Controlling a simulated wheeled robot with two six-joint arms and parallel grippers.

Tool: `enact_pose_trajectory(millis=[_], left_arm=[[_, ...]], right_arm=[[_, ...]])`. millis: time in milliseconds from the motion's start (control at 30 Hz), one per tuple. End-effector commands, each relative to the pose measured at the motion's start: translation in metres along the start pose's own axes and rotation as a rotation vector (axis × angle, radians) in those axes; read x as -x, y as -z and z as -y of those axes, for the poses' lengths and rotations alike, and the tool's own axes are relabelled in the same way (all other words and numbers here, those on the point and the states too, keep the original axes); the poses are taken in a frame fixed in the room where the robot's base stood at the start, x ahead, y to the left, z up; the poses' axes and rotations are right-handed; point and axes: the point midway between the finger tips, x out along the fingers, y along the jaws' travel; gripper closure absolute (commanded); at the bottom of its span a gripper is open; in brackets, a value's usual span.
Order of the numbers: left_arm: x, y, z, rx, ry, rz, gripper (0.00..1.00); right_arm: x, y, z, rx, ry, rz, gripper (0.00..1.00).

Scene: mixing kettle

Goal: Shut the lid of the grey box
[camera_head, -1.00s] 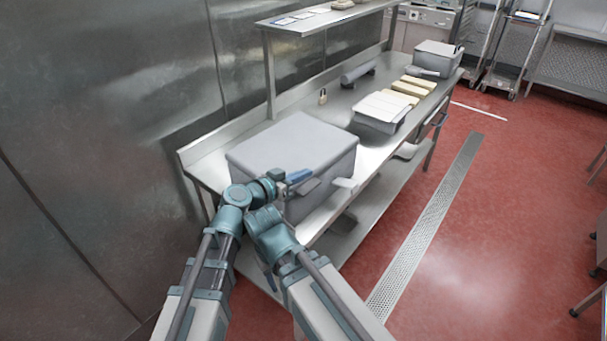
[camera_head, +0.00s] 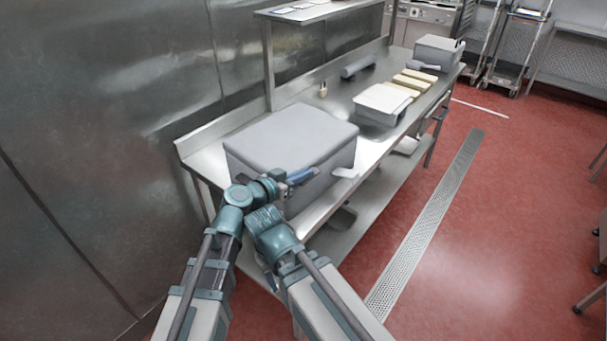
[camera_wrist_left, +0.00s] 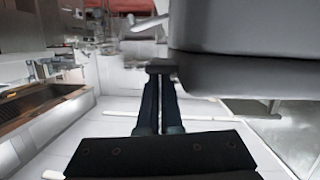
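The grey box (camera_head: 325,185) stands at the near end of the steel table. Its grey lid (camera_head: 292,137) lies flat over the top; I cannot tell if a thin gap remains under its rim. In the left wrist view the fingers (camera_wrist_left: 160,88) are shut and empty, and the box (camera_wrist_left: 245,72) fills the upper right beside the tips. Contact is unclear.
The steel table (camera_head: 375,148) also bears a padlock (camera_head: 323,90), a pale-topped tray (camera_head: 383,102), yellowish blocks (camera_head: 412,83) and another grey box (camera_head: 438,53). A pale flat piece (camera_head: 345,173) sticks out by the box. A metal wall is at left; red floor (camera_head: 470,240) is open at right.

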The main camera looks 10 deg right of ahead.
Motion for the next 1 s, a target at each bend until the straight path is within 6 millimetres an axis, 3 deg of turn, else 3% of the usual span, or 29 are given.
enact_pose_trajectory(millis=[500,1000], left_arm=[[0.069,0.000,-0.002,-0.002,0.001,0.002,1.00],[0.076,0.000,-0.001,-0.002,0.000,0.000,1.00]], right_arm=[[0.017,-0.001,-0.002,0.000,0.000,0.000,0.50],[0.018,-0.001,-0.002,0.000,0.000,0.000,0.50]])
